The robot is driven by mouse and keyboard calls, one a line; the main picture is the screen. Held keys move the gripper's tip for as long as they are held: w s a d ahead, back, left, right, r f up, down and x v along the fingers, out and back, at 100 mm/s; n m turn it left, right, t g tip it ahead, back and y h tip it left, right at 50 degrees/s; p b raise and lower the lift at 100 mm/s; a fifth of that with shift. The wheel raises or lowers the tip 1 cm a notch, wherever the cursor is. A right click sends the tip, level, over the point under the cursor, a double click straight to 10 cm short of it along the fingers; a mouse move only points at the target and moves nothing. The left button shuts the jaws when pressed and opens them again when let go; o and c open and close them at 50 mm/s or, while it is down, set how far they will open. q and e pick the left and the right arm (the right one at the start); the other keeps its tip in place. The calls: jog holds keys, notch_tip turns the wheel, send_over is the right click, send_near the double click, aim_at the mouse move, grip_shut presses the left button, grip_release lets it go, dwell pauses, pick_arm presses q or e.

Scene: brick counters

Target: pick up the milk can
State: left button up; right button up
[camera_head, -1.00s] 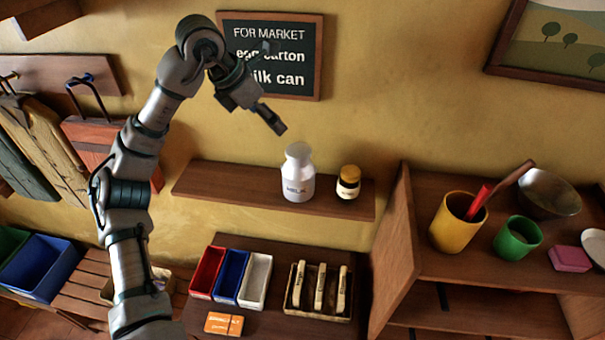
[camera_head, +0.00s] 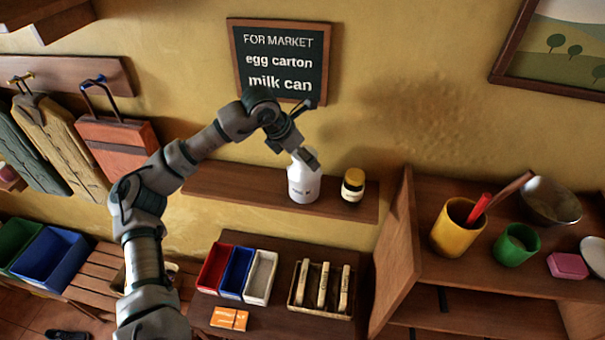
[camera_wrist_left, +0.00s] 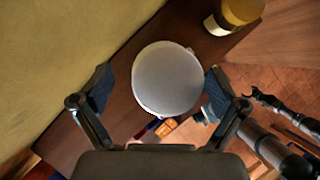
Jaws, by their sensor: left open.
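The white milk can (camera_head: 302,186) stands upright on the wooden wall shelf, left of a jar. Its top is partly hidden by my left gripper (camera_head: 309,140) in the head view. In the left wrist view my left gripper (camera_wrist_left: 155,88) is open, with one finger on each side of the can's round white top (camera_wrist_left: 167,78). I see gaps between the fingers and the can's top in that view. The jaws hold nothing.
A dark jar with a yellow lid (camera_head: 353,184) stands close to the can's right on the shelf (camera_head: 235,186). A chalkboard (camera_head: 280,60) hangs on the wall behind the arm. Below are small coloured boxes (camera_head: 236,272) and a wooden crate (camera_head: 321,289).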

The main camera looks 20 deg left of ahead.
pick_arm(q)
jog(key=shift+d, duration=0.25)
jog(key=shift+c, duration=0.2)
jog(key=shift+s+d+r, duration=0.1)
jog(key=shift+d+r, duration=0.05)
jog(key=shift+d, duration=0.05)
jog(key=c, duration=1.8)
jog(key=shift+a, duration=0.15)
